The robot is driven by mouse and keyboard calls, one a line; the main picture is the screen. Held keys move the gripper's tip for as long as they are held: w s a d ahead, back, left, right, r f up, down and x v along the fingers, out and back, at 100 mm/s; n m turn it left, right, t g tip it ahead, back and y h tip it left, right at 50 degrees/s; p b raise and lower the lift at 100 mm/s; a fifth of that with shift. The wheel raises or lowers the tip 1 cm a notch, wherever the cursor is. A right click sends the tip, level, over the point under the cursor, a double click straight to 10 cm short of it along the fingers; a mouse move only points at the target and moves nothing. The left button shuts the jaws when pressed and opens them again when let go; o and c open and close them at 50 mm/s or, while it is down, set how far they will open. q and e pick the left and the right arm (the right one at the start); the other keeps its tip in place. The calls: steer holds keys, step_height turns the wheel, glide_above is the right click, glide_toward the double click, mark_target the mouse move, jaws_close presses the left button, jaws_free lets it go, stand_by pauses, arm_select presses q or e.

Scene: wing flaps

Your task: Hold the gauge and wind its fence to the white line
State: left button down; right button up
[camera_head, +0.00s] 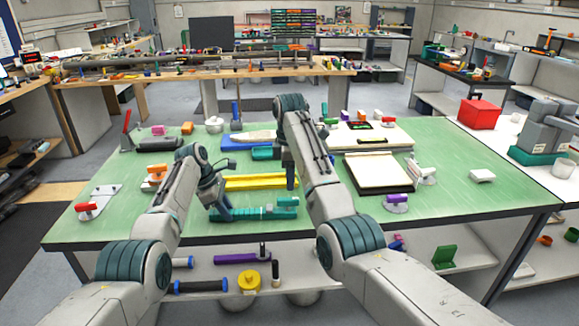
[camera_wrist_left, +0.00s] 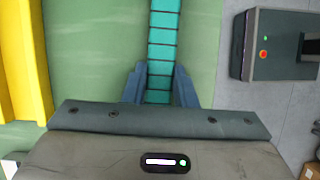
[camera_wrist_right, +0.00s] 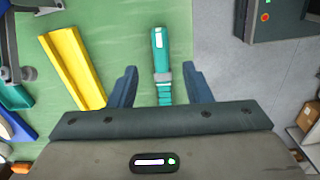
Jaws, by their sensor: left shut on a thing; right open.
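The teal gauge (camera_head: 258,213) lies on the green table near its front edge, in front of a yellow channel piece. My left gripper (camera_head: 222,207) is shut on its left part. In the left wrist view the gauge's bar (camera_wrist_left: 162,40), crossed by dark lines, runs between the left fingers (camera_wrist_left: 159,88). In the right wrist view my right gripper (camera_wrist_right: 160,82) is open, with one finger on each side of the gauge's greyish collar and ribbed end (camera_wrist_right: 164,88), apart from them. A teal block with a white mark (camera_wrist_right: 158,42) lies beyond. In the head view my right forearm mostly hides that gripper.
The yellow channel piece (camera_head: 255,182) lies just behind the gauge. A framed white panel (camera_head: 378,172) and a purple-topped clamp (camera_head: 396,200) are to the right. A red-handled clamp (camera_head: 90,208) is at the left.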

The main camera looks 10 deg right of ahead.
mark_target(287, 199)
step_height(287, 199, down, 9)
steer(key=shift+r, duration=0.1)
steer(key=shift+c, duration=0.5)
jaws_close()
steer(key=m, duration=0.5)
steer(key=shift+s+m, duration=0.15)
steer(key=shift+m, duration=0.15)
steer(key=m, duration=0.6)
steer(key=shift+a, duration=0.15)
steer(key=m, duration=0.6)
steer(key=shift+s+a+m, duration=0.1)
steer(key=shift+a+m, duration=0.05)
steer(key=shift+m, duration=0.15)
steer(key=m, duration=0.6)
steer(key=shift+a, duration=0.1)
